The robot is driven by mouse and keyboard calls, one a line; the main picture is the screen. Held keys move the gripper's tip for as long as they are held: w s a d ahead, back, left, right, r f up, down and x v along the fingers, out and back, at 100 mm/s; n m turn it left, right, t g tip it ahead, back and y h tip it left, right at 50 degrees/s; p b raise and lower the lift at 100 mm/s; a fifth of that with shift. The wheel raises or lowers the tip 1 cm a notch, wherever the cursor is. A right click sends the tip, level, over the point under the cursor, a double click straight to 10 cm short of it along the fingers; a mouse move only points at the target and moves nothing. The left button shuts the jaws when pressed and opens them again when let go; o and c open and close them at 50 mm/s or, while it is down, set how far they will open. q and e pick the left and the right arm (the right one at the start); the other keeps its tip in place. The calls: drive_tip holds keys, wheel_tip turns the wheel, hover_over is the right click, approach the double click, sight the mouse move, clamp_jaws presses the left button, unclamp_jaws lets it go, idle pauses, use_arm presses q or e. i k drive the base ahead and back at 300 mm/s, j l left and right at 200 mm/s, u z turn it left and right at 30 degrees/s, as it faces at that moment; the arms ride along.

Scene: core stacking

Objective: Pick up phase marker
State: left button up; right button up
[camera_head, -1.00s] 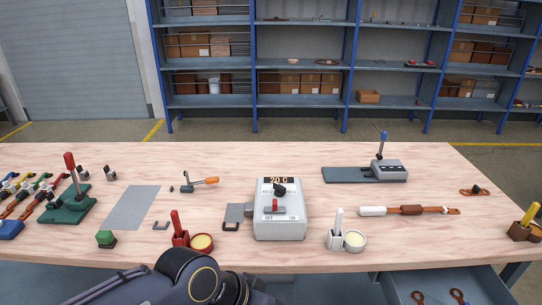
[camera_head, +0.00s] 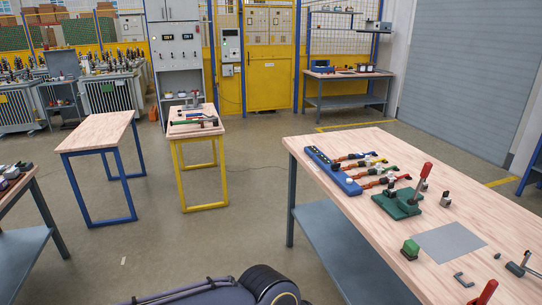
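I cannot tell for sure which thing is the phase marker. On the workbench (camera_head: 395,252) at the right, a blue strip (camera_head: 333,172) lies along the left side. Several orange-brown leads (camera_head: 353,164) with coloured parts in yellow, green and red run from it. A green block (camera_head: 411,248) stands apart, left of a grey plate (camera_head: 450,242). Neither gripper is in view. Only a dark part of my own arm shows at the bottom edge.
A bare wooden table (camera_head: 98,132) with blue legs stands at the left. A yellow-legged table (camera_head: 193,128) behind carries tools. Another bench edge (camera_head: 16,192) shows at far left. Yellow cabinets (camera_head: 268,88) stand at the back.

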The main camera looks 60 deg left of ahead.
sight(367, 158)
drive_tip(key=u, duration=1.25)
drive_tip(key=i+j+z, duration=0.1)
drive_tip(key=i+j, duration=0.25)
drive_tip(key=i+j+z, duration=0.1)
drive_tip(key=i+j, duration=0.65)
drive_tip(key=i+j+z, duration=0.15)
drive_tip(key=i+j, duration=0.2)
drive_tip(key=i+j+z, duration=0.1)
drive_tip(key=i+j, duration=0.25)
drive_tip(key=i+j+z, duration=0.1)
drive_tip(key=i+j, duration=0.25)
drive_tip(key=j, duration=0.2)
drive_tip(key=i+j+z, duration=0.1)
drive_tip(key=i+j, duration=0.2)
drive_tip(key=j, duration=0.15)
drive_tip(key=i+j, duration=0.25)
drive_tip(key=j, duration=0.25)
drive_tip(key=i+z, duration=0.05)
